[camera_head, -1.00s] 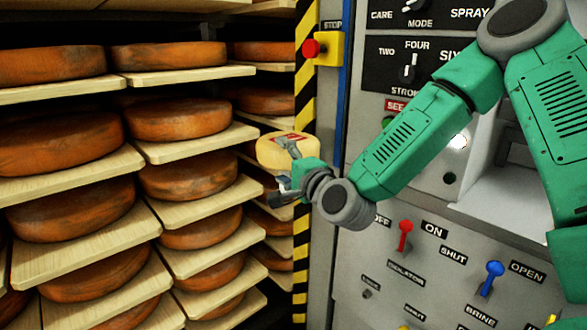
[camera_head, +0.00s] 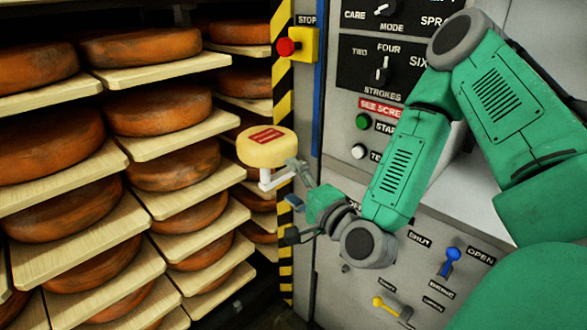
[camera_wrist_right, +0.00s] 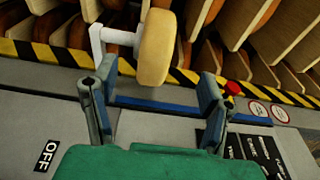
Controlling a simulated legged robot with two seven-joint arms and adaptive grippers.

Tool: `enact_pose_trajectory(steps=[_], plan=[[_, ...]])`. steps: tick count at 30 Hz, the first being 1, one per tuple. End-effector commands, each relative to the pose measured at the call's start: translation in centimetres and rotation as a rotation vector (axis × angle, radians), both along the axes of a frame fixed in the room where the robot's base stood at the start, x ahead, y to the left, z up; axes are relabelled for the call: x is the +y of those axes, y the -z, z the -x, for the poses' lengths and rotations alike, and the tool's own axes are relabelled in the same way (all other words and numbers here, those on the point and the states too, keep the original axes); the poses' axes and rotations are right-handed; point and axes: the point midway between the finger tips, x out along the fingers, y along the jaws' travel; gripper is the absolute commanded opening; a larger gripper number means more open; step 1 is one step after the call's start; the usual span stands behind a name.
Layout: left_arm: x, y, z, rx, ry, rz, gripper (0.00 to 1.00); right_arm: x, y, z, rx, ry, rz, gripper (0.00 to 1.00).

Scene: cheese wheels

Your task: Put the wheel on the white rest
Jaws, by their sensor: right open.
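The pale yellow wheel (camera_head: 266,149) with a red label on top sits level on the white rest (camera_head: 274,181), beside the striped post. In the right wrist view the wheel (camera_wrist_right: 155,48) shows edge-on against the white rest (camera_wrist_right: 118,37). My right gripper (camera_head: 292,186) is open and empty, just right of and below the wheel in the head view. In the right wrist view its fingers (camera_wrist_right: 148,90) are spread, with a gap between them and the wheel. My left gripper is in neither view.
Shelves with several brown cheese wheels (camera_head: 145,47) fill the left. A black-and-yellow striped post (camera_head: 283,110) stands close behind the rest. A machine panel with a red stop button (camera_head: 287,47), a blue lever (camera_head: 451,262) and a yellow lever (camera_head: 385,307) is at the right.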

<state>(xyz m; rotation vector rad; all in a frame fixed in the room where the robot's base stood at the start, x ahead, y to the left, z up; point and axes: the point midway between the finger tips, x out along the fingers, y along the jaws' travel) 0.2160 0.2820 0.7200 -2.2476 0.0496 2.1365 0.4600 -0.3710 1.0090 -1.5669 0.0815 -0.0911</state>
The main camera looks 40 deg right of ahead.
Motion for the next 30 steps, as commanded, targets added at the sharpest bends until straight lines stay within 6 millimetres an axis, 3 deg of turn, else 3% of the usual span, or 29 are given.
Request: enact_pose_trajectory(steps=[4, 7, 11, 14, 16, 18, 21, 25, 30], plan=[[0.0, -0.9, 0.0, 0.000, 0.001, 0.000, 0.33, 0.1, 0.0, 0.4, 0.004, -0.001, 0.002, 0.68], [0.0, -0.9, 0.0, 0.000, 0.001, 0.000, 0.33, 1.1, 1.2, 0.5, 0.052, -0.034, 0.045, 0.68], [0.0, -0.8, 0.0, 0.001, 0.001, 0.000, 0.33, 4.6, 6.3, 1.3, 0.256, -0.173, 0.231, 0.68], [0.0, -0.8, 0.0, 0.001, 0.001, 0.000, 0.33, 7.9, 13.1, 4.3, 0.514, -0.380, 0.484, 0.68], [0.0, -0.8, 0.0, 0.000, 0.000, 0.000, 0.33, 9.4, 17.8, 7.8, 0.694, -0.550, 0.668, 0.68], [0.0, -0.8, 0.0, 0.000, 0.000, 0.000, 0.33, 10.1, 21.5, 11.7, 0.851, -0.720, 0.832, 0.68], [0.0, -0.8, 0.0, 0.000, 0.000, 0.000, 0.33, 10.0, 25.1, 17.1, 1.026, -0.947, 1.018, 0.68], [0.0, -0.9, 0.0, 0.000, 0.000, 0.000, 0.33, 9.4, 27.3, 22.1, 1.169, -1.165, 1.167, 0.68], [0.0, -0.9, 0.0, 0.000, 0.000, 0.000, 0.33, 8.9, 28.0, 24.5, 1.237, -1.283, 1.231, 0.68]])
